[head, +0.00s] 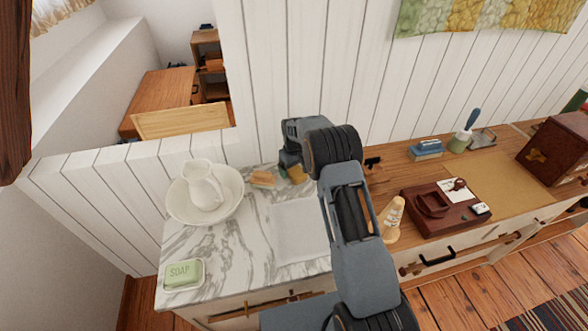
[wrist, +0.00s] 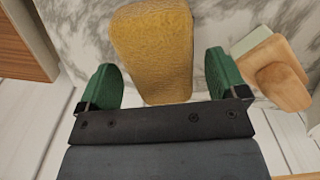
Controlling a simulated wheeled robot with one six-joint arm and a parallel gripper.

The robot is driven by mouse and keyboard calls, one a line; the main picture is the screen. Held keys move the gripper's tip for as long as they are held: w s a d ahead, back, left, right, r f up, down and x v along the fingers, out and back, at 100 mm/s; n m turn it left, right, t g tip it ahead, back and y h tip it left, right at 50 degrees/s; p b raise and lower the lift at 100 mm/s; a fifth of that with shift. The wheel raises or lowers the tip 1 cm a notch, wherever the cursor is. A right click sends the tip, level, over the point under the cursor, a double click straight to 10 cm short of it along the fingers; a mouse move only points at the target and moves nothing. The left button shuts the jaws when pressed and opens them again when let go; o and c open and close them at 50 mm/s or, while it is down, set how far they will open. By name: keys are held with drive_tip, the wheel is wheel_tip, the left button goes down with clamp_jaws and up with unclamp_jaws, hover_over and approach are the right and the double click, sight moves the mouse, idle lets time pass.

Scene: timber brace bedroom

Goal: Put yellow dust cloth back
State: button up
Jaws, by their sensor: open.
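A yellow, rounded, textured piece, which I take to be the dust cloth (wrist: 152,45), lies on the marble top near the white plank wall. In the head view the yellow cloth (head: 297,174) shows partly behind my gripper. My gripper (wrist: 161,80) is open, with one green finger on each side of the cloth's near end.
The marble top (head: 250,230) also holds a wooden-backed brush (head: 263,179) close beside the cloth, a basin (head: 178,207) with a white jug (head: 202,186), green soap (head: 184,273) and a pale folded cloth (head: 300,230). The wooden desk (head: 395,172) to the right carries several items.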

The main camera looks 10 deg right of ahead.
sight(294, 168)
drive_tip(key=s+r+m+t, duration=0.1)
drive_tip(key=s+r, duration=0.2)
drive_tip(key=r, duration=0.6)
drive_tip(key=s+r, duration=0.3)
drive_tip(key=r, duration=0.6)
drive_tip(key=s+r+m+t, duration=0.2)
drive_tip(key=s+m, duration=0.1)
drive_tip(key=s, duration=2.3)
drive_tip(key=shift+s+r+m+t+b, duration=0.25)
drive_tip(key=shift+s+m+t+b, duration=0.05)
drive_tip(key=shift+s+t+b, duration=0.1)
